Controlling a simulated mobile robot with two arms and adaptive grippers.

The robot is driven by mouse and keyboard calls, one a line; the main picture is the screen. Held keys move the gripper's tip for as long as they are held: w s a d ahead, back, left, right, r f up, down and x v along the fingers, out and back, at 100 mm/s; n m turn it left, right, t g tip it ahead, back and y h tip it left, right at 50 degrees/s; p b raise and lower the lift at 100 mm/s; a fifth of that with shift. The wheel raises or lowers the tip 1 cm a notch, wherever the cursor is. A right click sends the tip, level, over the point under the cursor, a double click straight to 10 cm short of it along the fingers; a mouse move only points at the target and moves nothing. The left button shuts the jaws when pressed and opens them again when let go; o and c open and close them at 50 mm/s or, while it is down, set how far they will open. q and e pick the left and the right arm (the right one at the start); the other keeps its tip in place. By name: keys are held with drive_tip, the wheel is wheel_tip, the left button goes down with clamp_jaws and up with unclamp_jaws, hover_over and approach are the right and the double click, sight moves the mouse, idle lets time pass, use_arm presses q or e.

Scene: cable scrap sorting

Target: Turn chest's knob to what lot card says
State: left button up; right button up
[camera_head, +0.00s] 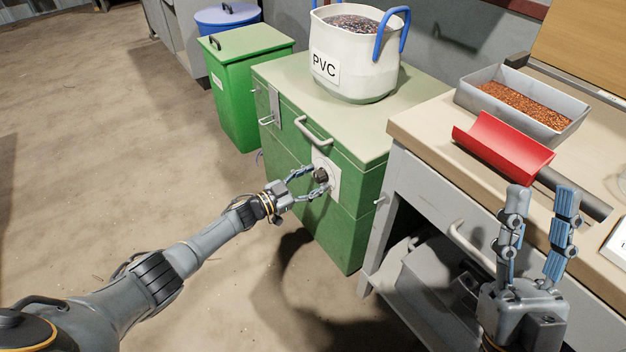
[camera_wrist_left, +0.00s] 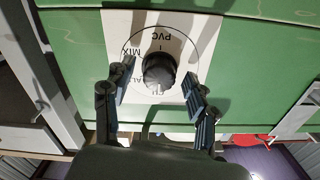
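The green chest (camera_head: 335,225) has a dark round knob (camera_head: 321,174) on a white dial plate (camera_head: 326,163) on its front. In the left wrist view the knob (camera_wrist_left: 158,72) sits inside a printed circle with "PVC" and "MIX" readable upside down; other lettering is partly hidden. I cannot tell where the knob points. My left gripper (camera_head: 306,181) is open, its fingers on either side of the knob with gaps. My right gripper (camera_head: 542,197) is open and empty in front of the workbench. A white card (camera_head: 616,245), cut off at the right edge, may be the lot card; its text is unreadable.
A white PVC tub (camera_head: 350,75) with blue handles stands on the chest. The workbench (camera_head: 430,125) holds a grey tray (camera_head: 485,98) of copper-coloured granules and a red scoop (camera_head: 503,147). A green bin (camera_head: 240,95) stands behind left. The floor at left is clear.

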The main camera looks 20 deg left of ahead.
use_arm(q)
drive_tip(key=shift+s, duration=0.1)
drive_tip(key=v, duration=1.2)
drive_tip(key=shift+a, duration=0.1)
